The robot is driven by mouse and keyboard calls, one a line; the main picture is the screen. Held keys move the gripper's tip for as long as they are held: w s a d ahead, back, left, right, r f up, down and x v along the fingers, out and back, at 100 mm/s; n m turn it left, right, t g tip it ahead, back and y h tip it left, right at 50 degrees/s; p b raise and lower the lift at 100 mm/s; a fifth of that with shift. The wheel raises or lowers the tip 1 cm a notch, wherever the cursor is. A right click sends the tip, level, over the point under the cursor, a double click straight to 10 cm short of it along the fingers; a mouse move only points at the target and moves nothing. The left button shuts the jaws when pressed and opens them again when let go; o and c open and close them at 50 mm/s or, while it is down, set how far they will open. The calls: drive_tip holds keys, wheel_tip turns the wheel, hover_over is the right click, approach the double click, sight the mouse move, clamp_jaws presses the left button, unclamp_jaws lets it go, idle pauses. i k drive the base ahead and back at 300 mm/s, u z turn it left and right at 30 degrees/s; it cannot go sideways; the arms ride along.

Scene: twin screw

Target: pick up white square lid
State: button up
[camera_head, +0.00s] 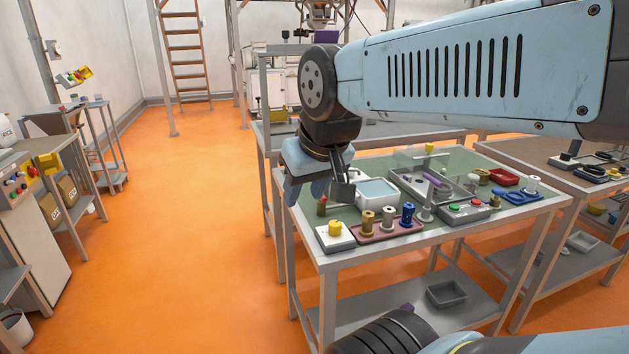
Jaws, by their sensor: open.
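A small brass-coloured part (321,207) stands just below the jaws in the picture.
A white square base with a yellow knob (335,231) sits at the near left corner. A reddish tray (389,230) with several upright spools lies beside it. A grey tray (432,184), a button box (466,209) and a red bin (503,177) fill the right side.

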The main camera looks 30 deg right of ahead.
sight(353, 176)
drive_tip(key=u, duration=0.15)
drive_tip(key=k, duration=0.6)
drive_tip(key=z, duration=0.85)
drive_tip(key=i, duration=1)
drive_tip(key=z, duration=0.05)
